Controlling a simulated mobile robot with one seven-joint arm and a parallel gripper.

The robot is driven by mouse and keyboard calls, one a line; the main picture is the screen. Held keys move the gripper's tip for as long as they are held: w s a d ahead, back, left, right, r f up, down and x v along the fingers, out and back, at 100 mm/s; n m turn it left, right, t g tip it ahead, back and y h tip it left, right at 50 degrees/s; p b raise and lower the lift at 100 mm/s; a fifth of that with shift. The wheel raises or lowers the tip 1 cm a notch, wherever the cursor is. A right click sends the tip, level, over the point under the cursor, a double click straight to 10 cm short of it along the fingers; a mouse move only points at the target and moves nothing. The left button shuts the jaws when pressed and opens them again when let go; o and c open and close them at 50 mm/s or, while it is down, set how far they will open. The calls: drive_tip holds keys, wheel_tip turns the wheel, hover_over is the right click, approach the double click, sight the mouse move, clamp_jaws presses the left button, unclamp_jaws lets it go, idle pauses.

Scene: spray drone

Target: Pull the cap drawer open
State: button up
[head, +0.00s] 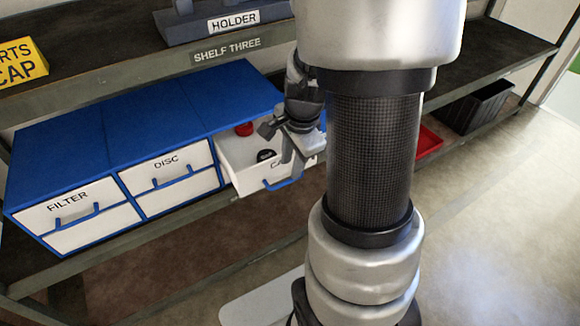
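The cap drawer (240,173) is the white drawer at the right end of the blue cabinet. It stands pulled out from the cabinet, with its inside showing. A red piece (245,129) and a black ring-like piece (266,155) lie in it.
The blue cabinet (137,105) also has closed drawers marked FILTER (67,203) and DISC (166,162). Shelf three (120,62) runs above it. A red tray (428,141) and a black bin (477,107) sit farther right. The floor in front is clear.

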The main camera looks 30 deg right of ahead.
wheel_tip(320, 180, up, 11)
drive_tip(key=s+p, duration=0.2)
drive_tip(key=p, duration=0.1)
drive_tip(key=s+a+r+n+t, duration=0.4)
drive_tip(key=s+a+r+n, duration=0.5)
drive_tip(key=a+r+n, duration=0.65)
wheel_tip(320, 180, up, 12)
drive_tip(key=d+n+p, duration=0.2)
drive_tip(key=p, duration=1.2)
drive_tip(key=shift+d+f+g+p, duration=0.15)
drive_tip(key=shift+d+g+p, duration=0.15)
drive_tip(key=shift+d, duration=0.1)
drive_tip(key=shift+s, duration=0.1)
drive_tip(key=shift+a, duration=0.1)
